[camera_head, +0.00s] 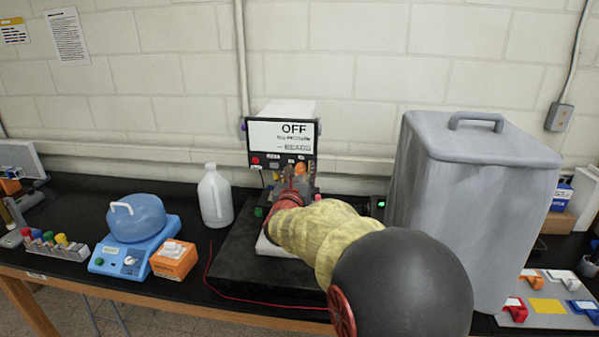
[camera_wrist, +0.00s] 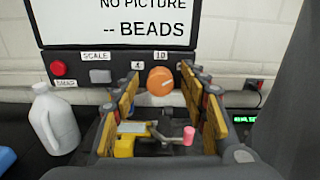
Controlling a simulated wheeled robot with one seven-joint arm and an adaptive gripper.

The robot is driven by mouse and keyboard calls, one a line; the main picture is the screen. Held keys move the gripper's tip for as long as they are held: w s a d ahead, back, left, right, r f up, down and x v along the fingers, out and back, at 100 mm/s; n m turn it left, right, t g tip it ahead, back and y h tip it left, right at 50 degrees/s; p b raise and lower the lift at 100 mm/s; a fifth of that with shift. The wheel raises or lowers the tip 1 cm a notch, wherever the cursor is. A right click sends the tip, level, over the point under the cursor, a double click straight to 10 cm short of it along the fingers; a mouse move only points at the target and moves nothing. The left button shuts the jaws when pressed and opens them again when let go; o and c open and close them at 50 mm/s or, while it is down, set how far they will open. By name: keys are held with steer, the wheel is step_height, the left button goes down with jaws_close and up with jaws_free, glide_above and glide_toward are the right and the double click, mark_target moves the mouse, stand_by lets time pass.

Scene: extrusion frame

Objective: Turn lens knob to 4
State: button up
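The orange round knob (camera_wrist: 160,81) sits on the front panel of a device, below a "10" label (camera_wrist: 161,54). Smaller labels flank it, one looking like a 4 (camera_wrist: 137,65); the knob's pointer direction is not clear. The knob also shows in the head view (camera_head: 299,169), partly behind my gripper. My gripper (camera_wrist: 164,88) is open and empty, its two fingers spread left and right of the knob in the wrist view. Whether the fingertips reach the knob's sides cannot be told. In the head view my gripper (camera_head: 292,184) is in front of the panel.
The screen (camera_head: 282,136) above the panel reads "OFF". A red button (camera_wrist: 58,69) is left on the panel. A yellow part and pink-tipped lever (camera_wrist: 189,135) lie below the knob. A white jug (camera_head: 215,197) stands left; a large grey bin (camera_head: 470,200) stands close on the right.

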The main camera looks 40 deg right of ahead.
steer(key=shift+c, duration=1.2)
jaws_close()
